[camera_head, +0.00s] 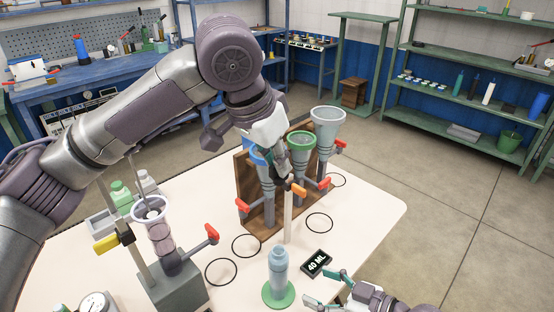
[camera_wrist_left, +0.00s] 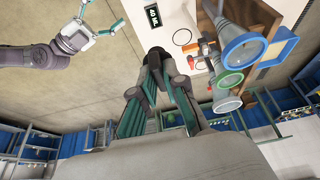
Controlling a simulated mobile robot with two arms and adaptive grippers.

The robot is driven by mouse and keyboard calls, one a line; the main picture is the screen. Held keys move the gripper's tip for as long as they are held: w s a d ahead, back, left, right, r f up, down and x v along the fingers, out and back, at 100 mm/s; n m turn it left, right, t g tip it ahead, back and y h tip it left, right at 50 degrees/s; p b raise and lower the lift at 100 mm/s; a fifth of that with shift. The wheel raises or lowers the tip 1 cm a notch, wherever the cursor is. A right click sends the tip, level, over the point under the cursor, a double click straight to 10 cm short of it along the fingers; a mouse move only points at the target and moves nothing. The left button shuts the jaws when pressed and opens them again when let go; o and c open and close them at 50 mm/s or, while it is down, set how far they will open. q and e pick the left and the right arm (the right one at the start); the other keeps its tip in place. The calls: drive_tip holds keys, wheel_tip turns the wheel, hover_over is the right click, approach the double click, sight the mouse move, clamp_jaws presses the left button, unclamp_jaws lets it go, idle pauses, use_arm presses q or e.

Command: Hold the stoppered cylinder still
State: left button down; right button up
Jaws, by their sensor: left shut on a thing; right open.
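The stoppered cylinder appears to be the blue-grey upright cylinder (camera_head: 278,268) with a narrow top, standing on a round green base at the table's front. My left gripper (camera_head: 287,183) is above and behind it, apart from it, in front of the funnel columns. Its fingers are shut, apparently on the top of a thin cream rod (camera_head: 288,216) pointing down; the fingertips hide the hold. In the left wrist view these fingers (camera_wrist_left: 154,54) are together. My right gripper (camera_head: 332,288) is open and empty, right of the cylinder; it also shows in the left wrist view (camera_wrist_left: 92,30).
A black 40 ML sign (camera_head: 317,263) lies right of the cylinder. A wooden rack (camera_head: 246,180) with funnel columns and red taps stands behind. A clear column on a grey block (camera_head: 180,288) stands at left. Black rings (camera_head: 221,284) lie on the white table (camera_head: 375,205).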

use_arm(q)
drive_tip(key=shift+r+p, duration=1.6)
drive_tip(key=shift+r, duration=0.2)
use_arm(e)
wheel_tip(320, 180, up, 5)
drive_tip(key=shift+f, duration=0.2)
